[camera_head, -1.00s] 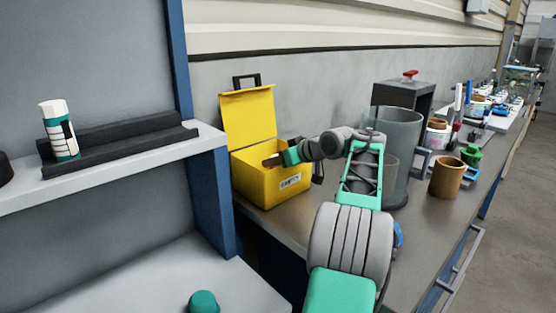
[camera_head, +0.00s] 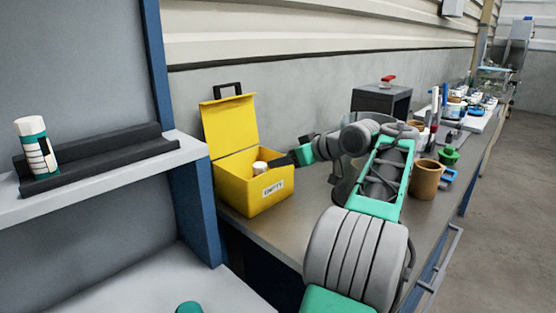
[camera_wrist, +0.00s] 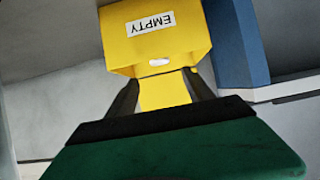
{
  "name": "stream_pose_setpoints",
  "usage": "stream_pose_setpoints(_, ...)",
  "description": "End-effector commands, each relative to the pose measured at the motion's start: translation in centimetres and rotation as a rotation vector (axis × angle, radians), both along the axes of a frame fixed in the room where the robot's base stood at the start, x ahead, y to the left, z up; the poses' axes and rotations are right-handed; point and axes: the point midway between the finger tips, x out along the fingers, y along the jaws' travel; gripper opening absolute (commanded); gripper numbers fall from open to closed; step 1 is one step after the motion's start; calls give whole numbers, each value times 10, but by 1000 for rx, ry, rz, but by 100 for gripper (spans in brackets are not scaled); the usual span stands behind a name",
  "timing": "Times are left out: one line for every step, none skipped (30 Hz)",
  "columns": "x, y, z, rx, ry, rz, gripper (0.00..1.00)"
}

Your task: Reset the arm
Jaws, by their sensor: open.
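My gripper (camera_head: 287,159) is at the right side of a yellow open-lidded box (camera_head: 238,200) labelled EMPTY, and in the head view its dark fingers point left toward it. My arm stretches over the bench from the lower right.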

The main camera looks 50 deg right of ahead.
Motion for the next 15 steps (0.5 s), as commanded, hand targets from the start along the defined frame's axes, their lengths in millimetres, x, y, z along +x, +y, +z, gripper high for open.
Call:
stream_pose_setpoints(0,0,0,0,0,0,61)
stream_pose_setpoints(0,0,0,0,0,0,61)
stream_pose_setpoints(0,0,0,0,0,0,61)
stream_pose_setpoints(0,0,0,0,0,0,61)
stream_pose_setpoints(0,0,0,0,0,0,61)
stream_pose_setpoints(0,0,0,0,0,0,61)
stream_pose_setpoints(0,0,0,0,0,0,61)
stream_pose_setpoints(0,0,0,0,0,0,61)
stream_pose_setpoints(0,0,0,0,0,0,61)
stream_pose_setpoints(2,2,1,1,2,0,61)
stream_pose_setpoints(6,6,3,3,6,2,61)
stream_pose_setpoints(13,15,7,9,14,5,61)
stream_pose_setpoints(21,25,11,15,26,9,61)
stream_pose_setpoints(31,39,14,23,41,13,61)
stream_pose_setpoints(46,63,20,36,67,19,61)
